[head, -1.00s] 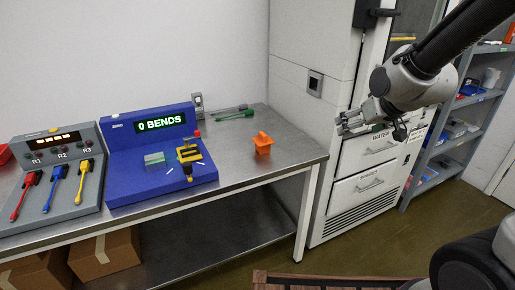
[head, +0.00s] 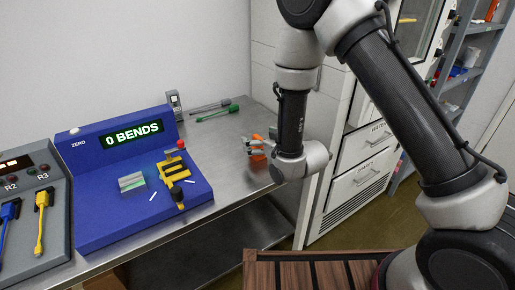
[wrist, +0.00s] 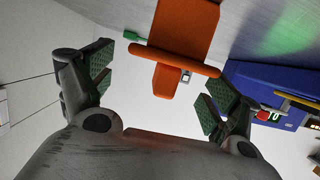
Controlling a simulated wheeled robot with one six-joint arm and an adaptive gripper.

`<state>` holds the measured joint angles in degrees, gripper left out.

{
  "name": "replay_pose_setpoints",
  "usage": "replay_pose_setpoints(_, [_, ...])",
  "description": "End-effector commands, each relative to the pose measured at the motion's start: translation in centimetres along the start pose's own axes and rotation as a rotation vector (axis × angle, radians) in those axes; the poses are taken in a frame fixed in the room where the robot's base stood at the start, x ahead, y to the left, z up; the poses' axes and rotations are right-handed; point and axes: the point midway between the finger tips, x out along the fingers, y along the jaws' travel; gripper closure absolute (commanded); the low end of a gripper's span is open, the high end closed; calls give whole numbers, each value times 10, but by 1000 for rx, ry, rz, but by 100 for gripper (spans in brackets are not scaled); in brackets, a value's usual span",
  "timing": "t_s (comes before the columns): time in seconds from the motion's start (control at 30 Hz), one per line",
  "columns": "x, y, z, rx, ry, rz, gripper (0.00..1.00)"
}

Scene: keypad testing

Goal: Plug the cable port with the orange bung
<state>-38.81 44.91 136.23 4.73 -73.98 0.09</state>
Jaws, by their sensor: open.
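The orange bung (wrist: 185,25) stands on the steel bench and fills the top middle of the wrist view, its crossbar and tab facing my gripper. In the head view only bits of the bung (head: 257,153) show around my fingers near the bench's right end. My gripper (wrist: 157,84) is open and empty, with one green-padded finger on each side of the bung's near end. In the head view the gripper (head: 259,143) is partly hidden by my wrist. I cannot make out the cable port; my arm covers much of the cabinet side.
The blue bend tester (head: 100,225) stands left of the bung, reading "0 BENDS". A grey unit (head: 45,235) with cables is further left. Green-ended tools (head: 218,115) lie on the bench (head: 225,175) behind. The white cabinet (head: 268,45) stands beyond the bench's right end.

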Motion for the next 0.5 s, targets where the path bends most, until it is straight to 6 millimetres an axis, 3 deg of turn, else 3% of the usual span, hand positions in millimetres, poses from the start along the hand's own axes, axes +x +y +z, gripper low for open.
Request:
replay_pose_setpoints(0.23, [36, -4, -6, 0, 0, 0, 11])
replay_pose_setpoints(0.5, [41, -4, -7, 0, -1, 0, 11])
